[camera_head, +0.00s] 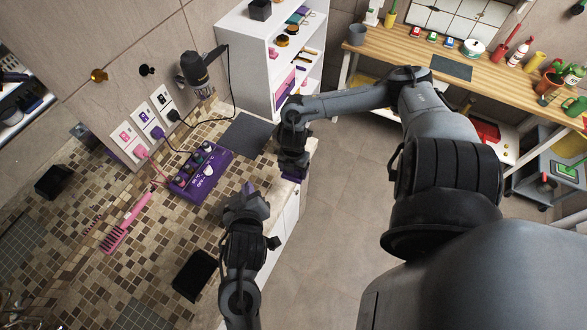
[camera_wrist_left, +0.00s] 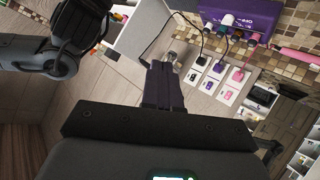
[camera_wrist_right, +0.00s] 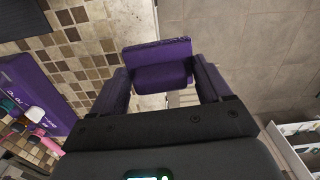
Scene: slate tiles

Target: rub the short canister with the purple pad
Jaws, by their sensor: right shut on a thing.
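My right gripper (camera_head: 292,160) is shut on a purple pad (camera_wrist_right: 158,66), whose block spans the gap between its fingers in the right wrist view. It hangs near the counter's right edge. My left gripper (camera_head: 247,196) is in front of it; its fingers meet in the left wrist view (camera_wrist_left: 162,85), with nothing seen between them. A purple box (camera_head: 203,170) on the tiled counter bears several small cylindrical items, dark, white and pink; it also shows in the left wrist view (camera_wrist_left: 240,14). I cannot tell which, if any, is the short canister.
A pink comb (camera_head: 124,224), a black block (camera_head: 195,275) and a dark mat (camera_head: 245,135) lie on the counter. A dark dryer-like device (camera_head: 196,70) and plugged sockets (camera_head: 145,122) are on the wall. A white shelf (camera_head: 240,45) stands behind. Tiles between box and left gripper are clear.

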